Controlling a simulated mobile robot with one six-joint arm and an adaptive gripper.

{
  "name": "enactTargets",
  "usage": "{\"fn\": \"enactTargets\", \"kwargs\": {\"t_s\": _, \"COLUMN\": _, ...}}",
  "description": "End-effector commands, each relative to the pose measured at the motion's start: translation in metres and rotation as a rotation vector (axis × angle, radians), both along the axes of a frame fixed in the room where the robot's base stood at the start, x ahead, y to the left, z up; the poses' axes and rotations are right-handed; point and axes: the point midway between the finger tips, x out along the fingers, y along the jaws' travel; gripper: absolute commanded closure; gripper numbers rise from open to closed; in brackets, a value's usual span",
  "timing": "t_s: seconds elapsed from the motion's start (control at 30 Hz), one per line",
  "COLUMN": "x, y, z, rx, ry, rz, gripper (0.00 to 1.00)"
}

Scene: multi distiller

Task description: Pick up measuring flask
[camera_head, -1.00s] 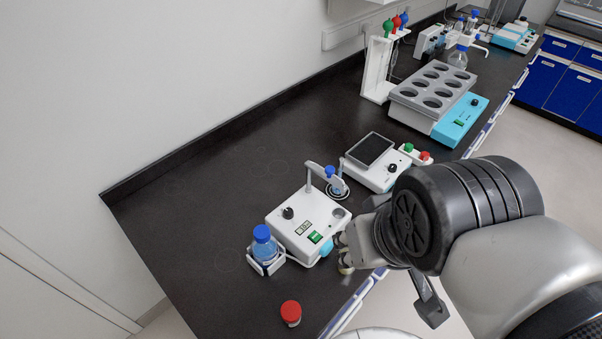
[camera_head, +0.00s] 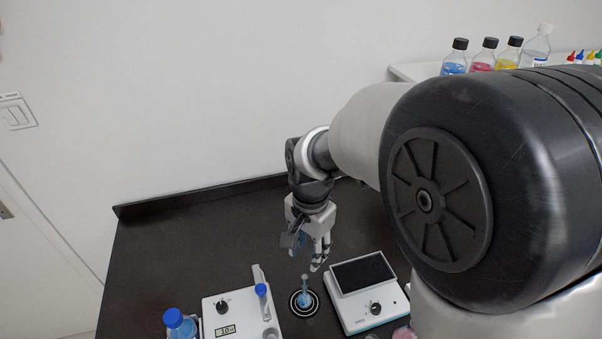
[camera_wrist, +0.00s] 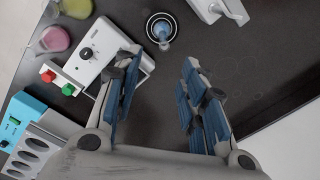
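The measuring flask (camera_head: 305,290) has a narrow upright neck and blue liquid. It stands on a black and white ring on the dark bench, between two white devices. In the wrist view the flask (camera_wrist: 162,30) shows at the top centre, just beyond the fingertips. My gripper (camera_head: 320,262) hangs over the bench behind and slightly right of the flask in the head view, fingers pointing down. In the wrist view my gripper (camera_wrist: 157,65) has its two blue-padded fingers spread apart with only bench between them. It does not touch the flask.
A white device with a dark plate (camera_head: 362,274) stands right of the flask; another with a display (camera_head: 235,312) stands left. A blue-capped bottle (camera_head: 179,323) is at the lower left. Round-bottomed flasks (camera_wrist: 54,39) show in the wrist view. The bench behind is clear.

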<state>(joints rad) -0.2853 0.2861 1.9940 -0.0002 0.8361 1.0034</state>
Motion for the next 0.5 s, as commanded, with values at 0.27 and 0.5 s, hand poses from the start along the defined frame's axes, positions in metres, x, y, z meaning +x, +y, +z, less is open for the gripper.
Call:
{"fn": "enactTargets", "kwargs": {"t_s": 0.27, "x": 0.006, "y": 0.011, "z": -0.039, "rx": -0.008, "ry": 0.03, "rz": -0.051, "gripper": 0.62}}
{"fn": "enactTargets", "kwargs": {"t_s": 0.5, "x": 0.005, "y": 0.01, "z": -0.092, "rx": -0.009, "ry": 0.03, "rz": -0.05, "gripper": 0.62}}
